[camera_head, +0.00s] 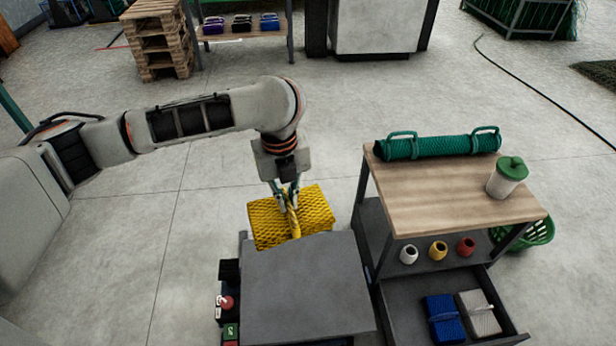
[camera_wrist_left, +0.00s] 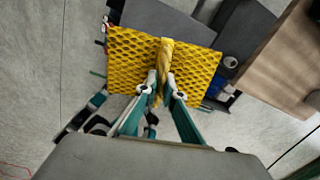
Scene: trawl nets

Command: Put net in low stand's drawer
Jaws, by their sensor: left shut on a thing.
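My left gripper (camera_head: 287,190) is shut on the yellow net (camera_head: 318,208), a folded mesh bundle with a raised band across its middle. The net hangs just behind the far edge of a grey flat surface (camera_head: 305,285). In the left wrist view the fingertips (camera_wrist_left: 161,88) pinch the band of the net (camera_wrist_left: 198,70). The low stand (camera_head: 450,195) is at the right with a wooden top. Its drawer (camera_head: 405,312) is pulled open and holds a blue bundle (camera_head: 443,318) and a light grey bundle (camera_head: 478,312). My right gripper is not in view.
A green rolled net (camera_head: 440,147) and a lidded cup (camera_head: 507,178) are on the stand's top. White, yellow and red spools (camera_head: 438,250) are on its shelf. A green basket (camera_head: 535,232) stands behind. The floor around is mostly clear.

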